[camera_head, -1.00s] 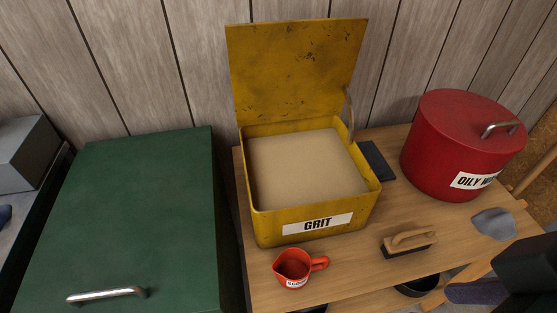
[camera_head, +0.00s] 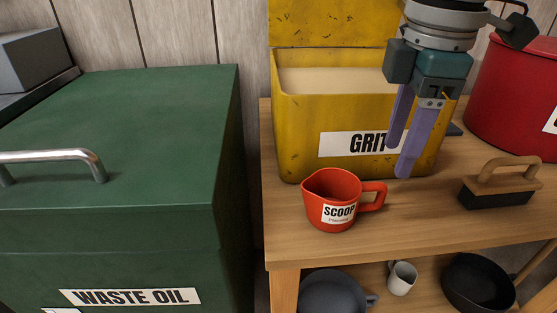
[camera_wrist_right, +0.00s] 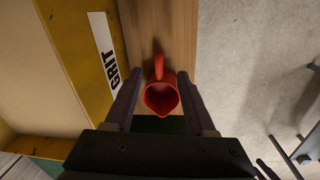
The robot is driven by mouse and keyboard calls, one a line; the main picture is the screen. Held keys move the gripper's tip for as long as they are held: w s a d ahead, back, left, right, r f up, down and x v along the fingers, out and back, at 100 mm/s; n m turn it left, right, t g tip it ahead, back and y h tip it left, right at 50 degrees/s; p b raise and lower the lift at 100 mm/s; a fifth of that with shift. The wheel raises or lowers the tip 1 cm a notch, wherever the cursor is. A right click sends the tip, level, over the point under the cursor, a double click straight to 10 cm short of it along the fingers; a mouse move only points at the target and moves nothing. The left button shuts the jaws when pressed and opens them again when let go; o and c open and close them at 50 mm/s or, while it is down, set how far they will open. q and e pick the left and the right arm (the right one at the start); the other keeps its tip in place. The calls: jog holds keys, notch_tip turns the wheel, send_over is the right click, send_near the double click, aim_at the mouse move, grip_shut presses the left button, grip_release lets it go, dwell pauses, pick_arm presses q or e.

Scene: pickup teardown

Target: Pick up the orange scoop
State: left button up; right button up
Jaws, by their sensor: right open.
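The orange scoop (camera_head: 332,200), a jug-like cup labelled SCOOP, stands upright on the wooden bench in front of the yellow grit box. Its handle points right in the head view. My right gripper (camera_head: 403,160) is open and empty, fingers pointing down, above and to the right of the scoop's handle, in front of the grit box. In the right wrist view the scoop (camera_wrist_right: 161,95) shows between the two open fingers (camera_wrist_right: 160,100), farther off, with its handle pointing up in the picture. My left gripper is not in view.
The open grit box (camera_head: 300,135) stands close behind the scoop. A green waste oil bin (camera_head: 130,140) is left of the bench (camera_head: 420,215). A wooden-handled brush (camera_head: 498,185) and red bin (camera_head: 510,100) are to the right. Pans and a mug (camera_head: 402,278) sit on the lower shelf.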

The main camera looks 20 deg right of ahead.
aim_at(385, 186)
notch_tip(385, 186, down, 4)
jog(key=shift+w+r+b, duration=0.15)
jog(key=shift+r+b, duration=0.1)
jog(key=shift+b, duration=0.15)
jog(key=f, duration=0.1)
jog(key=f+b, duration=0.1)
jog(key=f, duration=0.1)
jog(key=f+b, duration=0.1)
jog(key=f, duration=0.1)
jog(key=shift+w+d+f, duration=0.1)
jog(key=shift+w+d, duration=0.05)
jog(key=shift+w, duration=0.1)
jog(key=shift+c, duration=0.3)
grip_shut()
dwell(0.4)
